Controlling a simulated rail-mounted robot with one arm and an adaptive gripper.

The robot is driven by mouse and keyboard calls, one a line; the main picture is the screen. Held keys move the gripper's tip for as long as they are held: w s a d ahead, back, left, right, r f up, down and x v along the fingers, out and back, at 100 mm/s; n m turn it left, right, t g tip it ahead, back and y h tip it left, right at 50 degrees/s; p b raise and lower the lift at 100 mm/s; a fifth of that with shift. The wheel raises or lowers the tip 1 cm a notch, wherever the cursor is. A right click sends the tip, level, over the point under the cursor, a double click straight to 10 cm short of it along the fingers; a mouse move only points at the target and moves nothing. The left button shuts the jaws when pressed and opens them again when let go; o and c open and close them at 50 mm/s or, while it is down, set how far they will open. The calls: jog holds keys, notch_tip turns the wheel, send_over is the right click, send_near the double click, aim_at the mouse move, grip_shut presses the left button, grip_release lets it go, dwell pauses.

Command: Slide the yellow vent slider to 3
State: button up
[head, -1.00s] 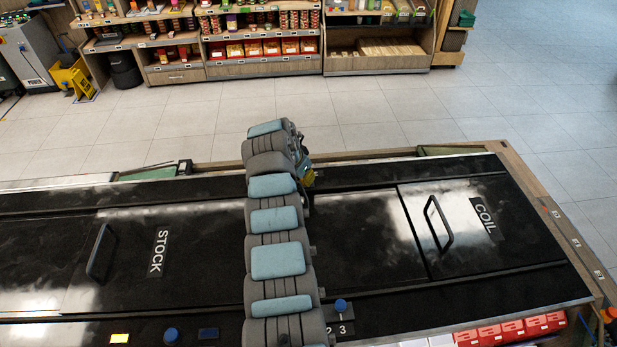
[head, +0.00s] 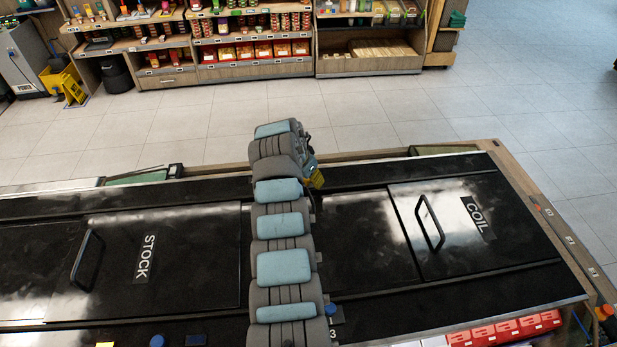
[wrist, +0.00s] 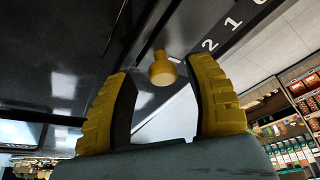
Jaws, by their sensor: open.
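The yellow vent slider's knob (wrist: 162,72) shows in the wrist view, hanging from a dark panel. A dark strip with the white figures 2, 1 and 0 (wrist: 232,24) runs up to the right from it. The knob appears beside the 2, on the side away from the 1; no 3 is visible there. My gripper (wrist: 157,80) is open, with one yellow finger to each side of the knob in the picture. Gaps show on both sides; I cannot tell the depth. In the head view my arm hides the slider, and only a bit of my yellow gripper (head: 317,180) shows.
A blue knob (head: 332,311) near a figure 3 is on the counter's near side, beside my arm. Black panels marked STOCK (head: 190,262) and COIL (head: 452,255) have raised handles. Stocked shelves (head: 255,40) stand across the open floor.

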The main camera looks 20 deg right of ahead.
jog(key=shift+r, duration=0.1)
jog(key=v, duration=1.2)
dwell(0.4)
